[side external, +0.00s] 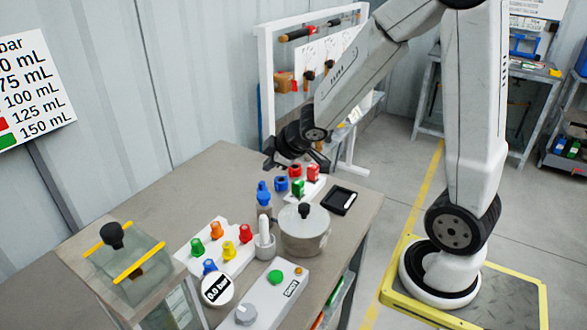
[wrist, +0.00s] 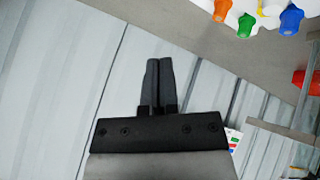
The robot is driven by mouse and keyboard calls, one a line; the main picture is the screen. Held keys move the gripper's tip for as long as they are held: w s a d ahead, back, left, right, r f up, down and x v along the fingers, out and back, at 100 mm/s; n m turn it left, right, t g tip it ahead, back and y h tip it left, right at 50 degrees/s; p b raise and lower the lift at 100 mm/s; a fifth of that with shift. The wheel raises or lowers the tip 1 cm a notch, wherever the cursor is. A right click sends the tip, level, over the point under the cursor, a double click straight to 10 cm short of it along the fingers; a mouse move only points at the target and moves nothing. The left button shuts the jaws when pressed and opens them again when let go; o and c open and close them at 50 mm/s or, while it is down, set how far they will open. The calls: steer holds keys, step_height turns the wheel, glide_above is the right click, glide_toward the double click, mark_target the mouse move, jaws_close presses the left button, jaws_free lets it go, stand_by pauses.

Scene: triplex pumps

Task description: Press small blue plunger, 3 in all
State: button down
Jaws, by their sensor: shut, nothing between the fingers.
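Several coloured plungers stand on a white block (side external: 222,262) on the bench: green (side external: 197,246), orange (side external: 216,230), red (side external: 246,233), yellow (side external: 229,250) and a small blue plunger (side external: 209,267) at the near end, partly behind a round gauge. In the wrist view, a blue one (wrist: 291,20) shows at the top right, beside green (wrist: 246,25) and orange (wrist: 221,10) ones. My gripper (side external: 270,164) is above the far part of the bench, apart from these plungers. Its two fingers (wrist: 158,63) are together and empty in the wrist view.
The gauge (side external: 216,289) reads 0.0 bar. A black tray (side external: 340,201) lies at right. The left back of the bench is clear.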

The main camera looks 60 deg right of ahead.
mark_target(267, 195)
steer(key=shift+w+d+r+n+t+y, duration=0.2)
steer(key=shift+w+n+y, duration=0.25)
steer(key=shift+n, duration=0.35)
steer(key=shift+w+d+r+n+t+y, duration=0.15)
steer(key=shift+w+d+n+y, duration=0.25)
steer(key=shift+n, duration=0.4)
steer(key=shift+w+d+r+n+t+y, duration=0.1)
steer(key=shift+w+d+n+t+y, duration=0.1)
steer(key=shift+w+n+y, duration=0.45)
steer(key=shift+s+n, duration=0.15)
steer(key=shift+n, duration=0.1)
steer(key=shift+f, duration=0.15)
steer(key=shift+f, duration=4.2)
